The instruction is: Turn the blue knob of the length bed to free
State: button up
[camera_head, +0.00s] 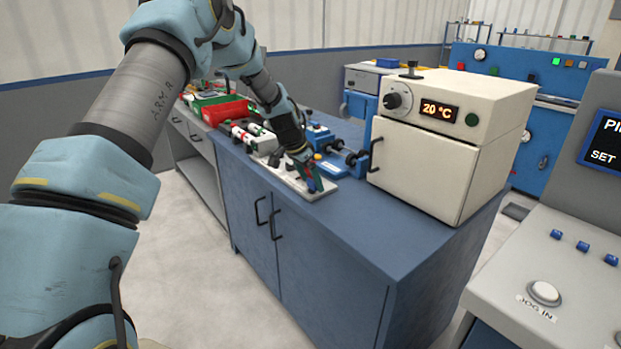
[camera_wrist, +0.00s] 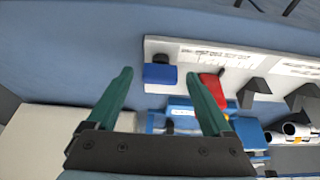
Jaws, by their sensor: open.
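The length bed (camera_wrist: 160,47) is a white plate with printed labels and dark grey blocks. In the wrist view a blue knob (camera_wrist: 158,74) with a black part beside it sits at the plate's left end. A red piece (camera_wrist: 212,86) stands to its right. My gripper (camera_wrist: 160,76) is open, its two green fingers apart, with the blue knob between the tips in the picture. I cannot tell whether they touch it. In the head view my gripper (camera_head: 312,178) is low over the near end of the white bed (camera_head: 328,187), hiding much of that end.
A blue device (camera_head: 332,152) stands right behind the bed. A cream oven (camera_head: 440,140) reading 20 °C is to the right, and a red bin (camera_head: 228,110) is at the far left. The blue bench top (camera_head: 370,225) is clear in front of the oven.

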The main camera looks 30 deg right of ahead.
jog(key=shift+c, duration=0.3)
grip_shut()
dwell(0.5)
jog(key=shift+f+n, duration=0.1)
jog(key=shift+n, duration=0.2)
jog(key=n+t+b, duration=0.1)
jog(key=n, duration=0.1)
jog(key=shift+s+d+n+y, duration=0.1)
jog(key=shift+s+n+y, duration=0.05)
jog(key=shift+n+y, duration=0.25)
jog(key=n+t, duration=0.1)
jog(key=n, duration=0.1)
jog(key=n+t+y, duration=0.1)
jog(key=n, duration=0.2)
jog(key=shift+s+d, duration=0.1)
jog(key=n+y, duration=0.1)
jog(key=n, duration=0.1)
jog(key=n+p, duration=0.1)
jog(key=n, duration=0.2)
jog(key=shift+d+t+y, duration=0.1)
jog(key=shift+t+y, duration=0.2)
jog(key=shift+y, duration=0.1)
jog(key=shift+n+y, duration=0.9)
jog(key=shift+n, duration=1.3)
